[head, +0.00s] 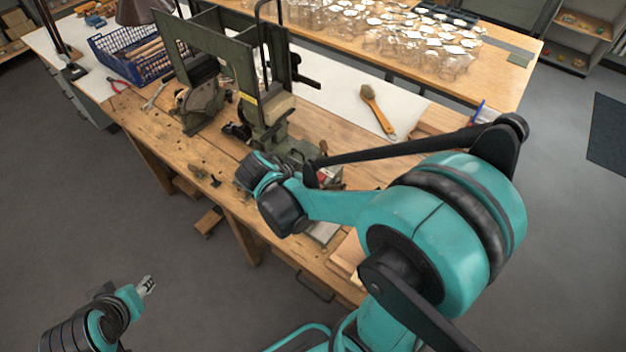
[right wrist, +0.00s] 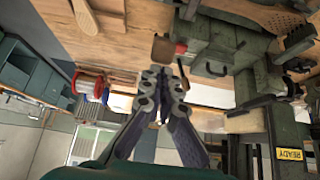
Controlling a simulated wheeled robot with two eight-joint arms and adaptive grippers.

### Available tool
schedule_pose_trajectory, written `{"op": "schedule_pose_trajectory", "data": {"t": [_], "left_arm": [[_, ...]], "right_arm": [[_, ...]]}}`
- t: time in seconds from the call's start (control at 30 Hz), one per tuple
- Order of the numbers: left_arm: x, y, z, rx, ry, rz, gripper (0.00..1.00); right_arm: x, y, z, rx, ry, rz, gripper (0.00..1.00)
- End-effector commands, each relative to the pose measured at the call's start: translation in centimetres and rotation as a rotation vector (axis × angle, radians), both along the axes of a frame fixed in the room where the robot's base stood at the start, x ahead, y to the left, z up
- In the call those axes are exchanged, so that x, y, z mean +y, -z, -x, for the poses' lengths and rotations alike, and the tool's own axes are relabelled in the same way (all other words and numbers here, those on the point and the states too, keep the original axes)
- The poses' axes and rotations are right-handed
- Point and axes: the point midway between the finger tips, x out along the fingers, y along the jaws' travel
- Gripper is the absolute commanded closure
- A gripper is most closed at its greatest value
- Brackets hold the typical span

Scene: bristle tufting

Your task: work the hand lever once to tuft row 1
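The green tufting machine (head: 215,42) stands on the wooden bench, with a tall thin dark rod rising at its front. A pale wooden block (head: 278,108) sits in it. I cannot tell for sure which part is the hand lever. In the right wrist view my right gripper (right wrist: 160,73) has its fingertips close together, with nothing clearly held between them. A brown knob-like piece (right wrist: 163,49) with a red part beside it shows just beyond the tips; contact is unclear. In the head view my arm hides the right fingers. My left gripper (head: 147,286) is low at left, away from the bench.
A blue basket (head: 128,50) of wooden handles, red pliers (head: 118,85) and a brush (head: 378,110) lie on the bench. Many glass jars (head: 400,35) stand on the table behind. A label reading READY (right wrist: 289,155) shows in the right wrist view. Floor around my left gripper is clear.

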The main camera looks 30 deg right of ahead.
Motion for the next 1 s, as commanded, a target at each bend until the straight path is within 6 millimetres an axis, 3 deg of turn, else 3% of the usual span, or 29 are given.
{"op": "schedule_pose_trajectory", "data": {"t": [0.1,0.33,1.0], "left_arm": [[0.0,-0.9,0.0,0.000,0.000,0.000,0.60],[0.0,-1.6,0.0,0.000,0.000,0.000,0.60],[0.0,-1.6,0.0,0.000,0.000,0.000,0.60]], "right_arm": [[1.8,-2.2,0.6,0.000,-0.004,-0.001,1.00],[3.5,-4.4,1.2,-0.001,-0.001,0.000,1.00],[3.8,-4.7,1.4,0.000,-0.003,0.000,1.00]]}}
